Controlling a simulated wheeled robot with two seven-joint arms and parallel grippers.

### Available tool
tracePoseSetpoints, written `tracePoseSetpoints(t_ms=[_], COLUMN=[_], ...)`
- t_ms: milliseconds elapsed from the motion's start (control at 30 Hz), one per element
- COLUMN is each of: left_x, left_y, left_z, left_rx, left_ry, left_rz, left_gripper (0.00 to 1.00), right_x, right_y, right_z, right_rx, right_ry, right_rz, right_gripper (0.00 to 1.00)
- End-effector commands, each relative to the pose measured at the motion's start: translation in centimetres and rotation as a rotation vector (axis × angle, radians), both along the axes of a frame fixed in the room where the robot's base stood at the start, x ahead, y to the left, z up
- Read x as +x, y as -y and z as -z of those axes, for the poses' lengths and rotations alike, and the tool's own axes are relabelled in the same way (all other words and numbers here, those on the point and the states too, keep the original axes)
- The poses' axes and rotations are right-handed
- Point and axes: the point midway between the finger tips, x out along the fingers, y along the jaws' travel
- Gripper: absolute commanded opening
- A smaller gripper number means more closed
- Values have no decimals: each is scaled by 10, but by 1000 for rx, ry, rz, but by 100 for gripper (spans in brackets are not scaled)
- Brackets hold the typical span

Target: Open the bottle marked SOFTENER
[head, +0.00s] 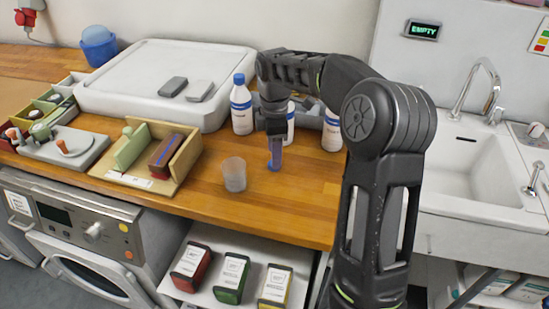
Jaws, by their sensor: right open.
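Three white bottles with blue labels stand at the back of the wooden counter: a left one (241,108) with a blue cap, a middle one (290,124) partly behind my right arm, and a right one (331,132). The label print is too small to read, so I cannot tell which is SOFTENER. The tops of the middle and right bottles are hidden by my arm. My right gripper (274,160) points down, open, just in front of the bottles. My left gripper is out of view.
A translucent cup (233,174) stands just left of the gripper. A wooden holder (180,172) with green and brown blocks is further left. The sink (470,165) is right. Counter right of the gripper is clear.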

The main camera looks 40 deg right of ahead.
Motion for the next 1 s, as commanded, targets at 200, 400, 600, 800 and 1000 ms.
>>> tracePoseSetpoints(t_ms=[200, 400, 600, 800, 1000], left_x=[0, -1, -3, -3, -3], left_y=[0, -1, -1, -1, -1], left_z=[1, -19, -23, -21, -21], left_rx=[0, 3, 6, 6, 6], left_ry=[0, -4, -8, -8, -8], left_rz=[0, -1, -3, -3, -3], left_gripper=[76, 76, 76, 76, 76], right_x=[1, 0, 0, 0, 0], right_y=[0, -1, -1, 0, 0], right_z=[-48, -86, -92, -91, -91], right_rx=[-1, 1, 1, 1, 1], right_ry=[5, 0, 0, 0, 0], right_rz=[-1, -1, 0, 0, 0], right_gripper=[49, 49, 49, 49, 49])
